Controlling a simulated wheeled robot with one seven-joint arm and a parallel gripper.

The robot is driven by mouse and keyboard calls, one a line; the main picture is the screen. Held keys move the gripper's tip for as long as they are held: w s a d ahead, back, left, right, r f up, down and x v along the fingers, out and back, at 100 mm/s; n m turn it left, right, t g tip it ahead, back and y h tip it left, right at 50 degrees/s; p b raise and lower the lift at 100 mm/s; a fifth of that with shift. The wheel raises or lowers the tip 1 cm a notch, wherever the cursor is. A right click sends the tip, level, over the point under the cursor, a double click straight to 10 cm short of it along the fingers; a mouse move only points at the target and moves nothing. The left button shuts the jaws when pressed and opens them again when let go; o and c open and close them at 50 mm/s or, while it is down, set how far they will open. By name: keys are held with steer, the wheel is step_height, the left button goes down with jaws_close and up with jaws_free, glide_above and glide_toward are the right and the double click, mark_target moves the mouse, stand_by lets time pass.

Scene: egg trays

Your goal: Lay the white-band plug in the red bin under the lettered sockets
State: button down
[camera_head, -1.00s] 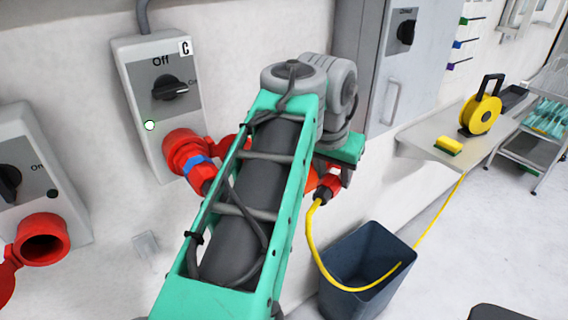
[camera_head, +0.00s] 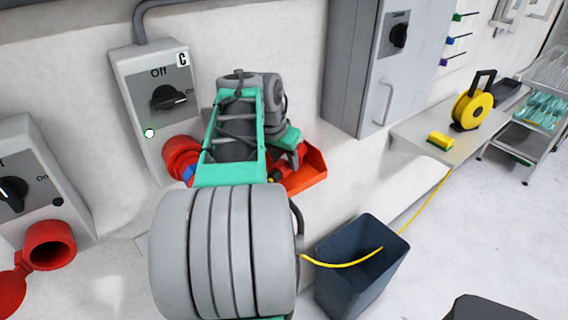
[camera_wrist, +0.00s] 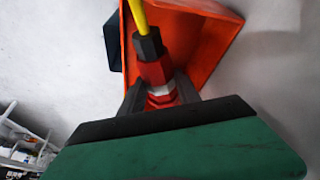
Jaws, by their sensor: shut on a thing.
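In the wrist view my gripper (camera_wrist: 160,96) is shut on the white-band plug (camera_wrist: 156,72). The plug has a red body, a pale band between the fingers, a black cable end and a yellow cable (camera_wrist: 140,14). The plug lies in front of the red bin's (camera_wrist: 214,60) open inside; I cannot tell whether it touches the bin. In the head view the red bin (camera_head: 312,174) is on the wall, right of and below the socket marked C (camera_head: 150,75). My arm hides part of the bin and most of the plug there.
A plug with a blue band (camera_head: 187,173) sits at the red outlet of socket C. Another switched socket (camera_head: 40,170) is at the left. A dark waste bin (camera_head: 350,270) stands below, with the yellow cable across it. A shelf (camera_head: 425,130) holds a yellow reel (camera_head: 470,110).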

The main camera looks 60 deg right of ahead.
steer(key=shift+w+d+f, duration=0.1)
steer(key=shift+w+f, duration=0.05)
steer(key=shift+f, duration=0.7)
steer(key=shift+f+b, duration=0.35)
steer(key=shift+f, duration=0.25)
steer(key=c, duration=0.9)
jaws_free()
steer(key=shift+f, duration=0.15)
steer(key=shift+o, duration=0.2)
steer(key=shift+r+p, duration=0.35)
steer(key=shift+r, duration=0.05)
steer(key=p+v, duration=0.1)
steer(key=v, duration=1.1)
steer(key=shift+r+p, duration=0.35)
steer(key=shift+p, duration=0.05)
